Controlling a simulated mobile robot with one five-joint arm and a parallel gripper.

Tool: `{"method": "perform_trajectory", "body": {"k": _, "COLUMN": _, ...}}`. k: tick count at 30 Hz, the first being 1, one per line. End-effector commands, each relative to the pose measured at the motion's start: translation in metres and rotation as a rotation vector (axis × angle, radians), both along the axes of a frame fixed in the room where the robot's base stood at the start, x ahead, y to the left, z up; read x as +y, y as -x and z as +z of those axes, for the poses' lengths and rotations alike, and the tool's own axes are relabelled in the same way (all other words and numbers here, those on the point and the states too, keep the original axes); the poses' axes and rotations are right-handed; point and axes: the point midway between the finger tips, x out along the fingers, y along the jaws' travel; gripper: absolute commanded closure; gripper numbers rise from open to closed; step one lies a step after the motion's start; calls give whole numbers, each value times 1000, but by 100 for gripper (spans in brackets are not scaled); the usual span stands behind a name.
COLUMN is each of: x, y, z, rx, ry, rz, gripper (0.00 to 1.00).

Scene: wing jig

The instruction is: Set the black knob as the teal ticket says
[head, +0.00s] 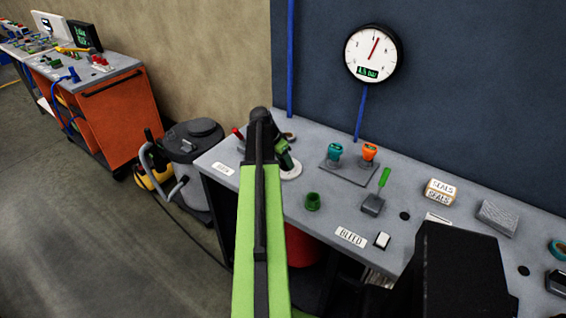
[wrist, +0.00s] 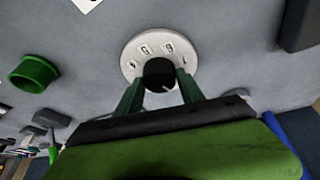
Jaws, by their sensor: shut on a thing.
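The black knob (wrist: 158,72) sits in the middle of a round white dial plate (wrist: 131,55) with several small marked labels along its edge. The labels are tilted and too small to read surely. A short pale mark shows on the knob's near side. My gripper (wrist: 160,82) has its two green fingers on either side of the knob, shut on it. In the head view the dial plate (head: 293,172) shows beside my gripper, and the arm hides the knob. I cannot make out a teal ticket in either view.
On the grey bench, a green cup (head: 313,201) stands near the dial, and a teal-topped piece (head: 335,152) and an orange-topped piece (head: 369,152) stand on a dark plate. A BLEED label (head: 350,236) lies near the front edge. A round gauge (head: 373,54) hangs behind.

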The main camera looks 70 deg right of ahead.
Motion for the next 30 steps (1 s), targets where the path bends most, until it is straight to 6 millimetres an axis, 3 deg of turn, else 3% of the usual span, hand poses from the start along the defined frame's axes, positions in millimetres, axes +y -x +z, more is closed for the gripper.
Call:
{"method": "perform_trajectory", "body": {"k": 9, "x": -6, "y": -5, "z": 0, "rx": -5, "ry": 5, "rz": -283, "gripper": 95}}
{"method": "perform_trajectory", "body": {"k": 18, "x": -5, "y": -5, "z": 0, "rx": -6, "ry": 6, "rz": -309, "gripper": 95}}
{"method": "perform_trajectory", "body": {"k": 19, "x": -5, "y": -5, "z": 1, "rx": -6, "ry": 6, "rz": -309, "gripper": 53}}
{"method": "perform_trajectory", "body": {"k": 24, "x": -4, "y": -4, "z": 0, "rx": -4, "ry": 5, "rz": -309, "gripper": 33}}
{"method": "perform_trajectory", "body": {"k": 30, "x": -3, "y": -3, "z": 0, "rx": -3, "ry": 3, "rz": -312, "gripper": 33}}
